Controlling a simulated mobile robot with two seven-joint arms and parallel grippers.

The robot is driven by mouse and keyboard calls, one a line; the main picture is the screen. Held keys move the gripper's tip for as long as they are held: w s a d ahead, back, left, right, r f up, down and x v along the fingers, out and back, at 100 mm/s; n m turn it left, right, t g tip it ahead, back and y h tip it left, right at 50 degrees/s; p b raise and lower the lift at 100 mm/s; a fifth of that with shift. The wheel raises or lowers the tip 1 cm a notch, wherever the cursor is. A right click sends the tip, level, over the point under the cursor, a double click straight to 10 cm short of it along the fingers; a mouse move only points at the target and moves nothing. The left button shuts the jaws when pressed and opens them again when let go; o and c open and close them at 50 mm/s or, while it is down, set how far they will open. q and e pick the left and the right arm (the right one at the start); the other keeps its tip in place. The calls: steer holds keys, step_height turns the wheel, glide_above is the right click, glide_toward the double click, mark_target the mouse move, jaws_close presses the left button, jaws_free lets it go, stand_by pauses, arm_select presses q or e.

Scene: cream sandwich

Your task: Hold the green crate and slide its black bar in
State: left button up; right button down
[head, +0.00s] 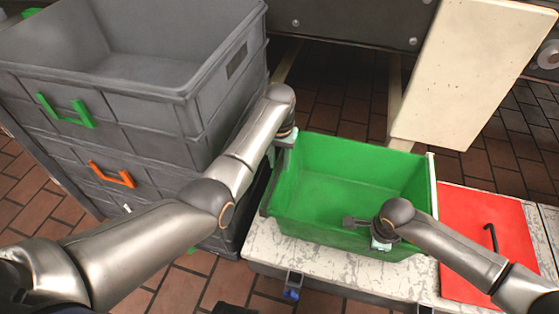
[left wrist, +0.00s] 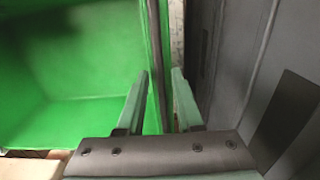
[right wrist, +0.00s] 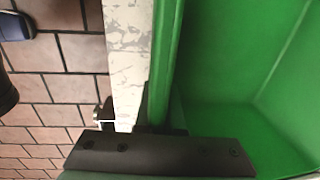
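The green crate (head: 345,180) stands upright on a pale, worn tabletop. A dark strip, seemingly the black bar (head: 267,192), runs along its left rim; it also shows in the left wrist view (left wrist: 154,60). My left gripper (left wrist: 160,75) is at the crate's left rim, its fingers on either side of wall and strip, with a visible gap on the inner side. My right gripper (head: 378,236) is at the front rim. In the right wrist view its fingers look close against the crate wall (right wrist: 162,60), partly hidden by the gripper body.
Grey stacked crates (head: 150,120) with green and orange handles stand close to the left. A red mat (head: 500,265) with a black hook-shaped piece (head: 491,238) lies on the right. A pale board (head: 465,75) stands behind. Brick floor shows around.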

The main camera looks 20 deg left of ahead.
arm_select(q)
jaws_close()
stand_by(1.1)
